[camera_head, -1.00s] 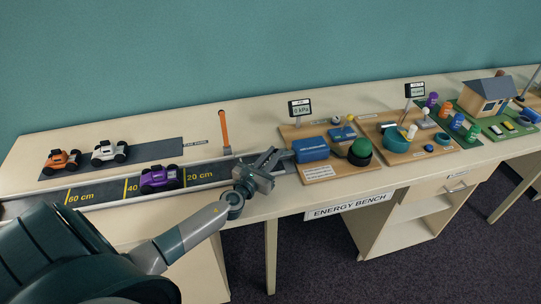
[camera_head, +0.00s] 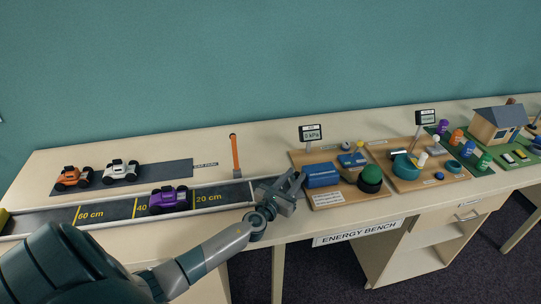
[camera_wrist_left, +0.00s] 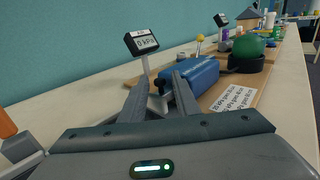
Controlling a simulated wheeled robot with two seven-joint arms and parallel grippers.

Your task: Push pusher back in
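A blue pump-like box (camera_head: 322,174) sits on a wooden board (camera_head: 350,196) beside a small gauge (camera_head: 311,133) reading 0 kPa. In the left wrist view the blue box (camera_wrist_left: 200,76) lies just beyond my fingertips. A small pale part (camera_wrist_left: 158,103) shows between the fingers; I cannot tell whether it is the pusher. No pusher is clearly visible in the head view, where the gripper covers the box's left side. My left gripper (camera_head: 297,177) is open, its fingers apart and pointing at the box (camera_wrist_left: 160,80); contact cannot be told. My right gripper is not in view.
A track (camera_head: 120,211) with a purple car (camera_head: 169,201) and an orange upright stick (camera_head: 235,154) lies left of the gripper. Orange (camera_head: 73,178) and white (camera_head: 121,171) cars stand behind it. A green dome (camera_head: 371,176) sits right of the blue box.

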